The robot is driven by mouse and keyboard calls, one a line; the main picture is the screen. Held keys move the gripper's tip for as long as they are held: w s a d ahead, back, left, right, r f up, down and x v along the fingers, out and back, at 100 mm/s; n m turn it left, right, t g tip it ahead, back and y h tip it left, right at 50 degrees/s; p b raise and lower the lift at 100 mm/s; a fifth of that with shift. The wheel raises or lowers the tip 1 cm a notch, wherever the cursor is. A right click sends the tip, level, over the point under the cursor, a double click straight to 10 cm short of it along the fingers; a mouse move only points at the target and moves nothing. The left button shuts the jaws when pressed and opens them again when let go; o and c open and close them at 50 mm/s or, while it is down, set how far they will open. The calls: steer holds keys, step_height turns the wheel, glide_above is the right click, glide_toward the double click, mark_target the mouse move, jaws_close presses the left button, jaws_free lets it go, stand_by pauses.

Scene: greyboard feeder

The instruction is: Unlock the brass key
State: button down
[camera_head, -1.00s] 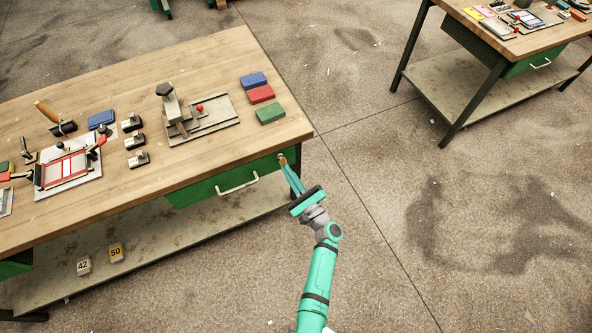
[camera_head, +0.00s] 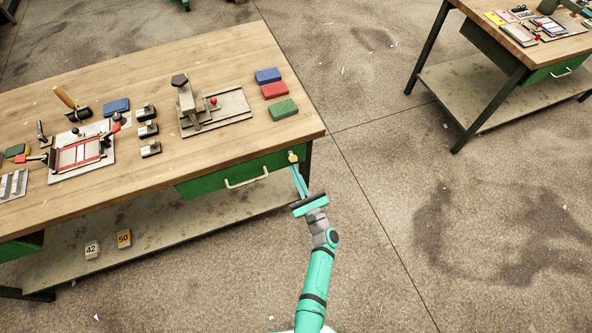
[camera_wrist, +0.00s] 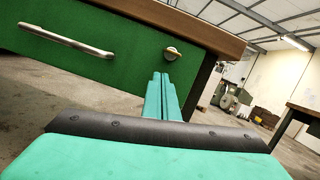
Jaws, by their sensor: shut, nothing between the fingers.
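The brass key (camera_wrist: 172,53) stands out from the front of the green drawer (camera_wrist: 60,72), near its right end, in the wrist view. It also shows as a small yellow spot in the head view (camera_head: 293,157). My gripper (camera_head: 296,170) is shut and empty, its two teal fingers side by side. In the wrist view the fingertips (camera_wrist: 161,75) appear just below the key. I cannot tell whether they touch it.
A metal handle (camera_head: 246,178) is on the drawer front, left of the key. The wooden bench top (camera_head: 230,150) overhangs the drawer, and a dark leg stands at its right end. Floor to the right is clear up to another bench (camera_head: 500,60).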

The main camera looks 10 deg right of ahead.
steer(key=f+v, duration=0.1)
steer(key=v, duration=0.9)
steer(key=shift+a+f, duration=0.2)
steer(key=shift+a, duration=0.05)
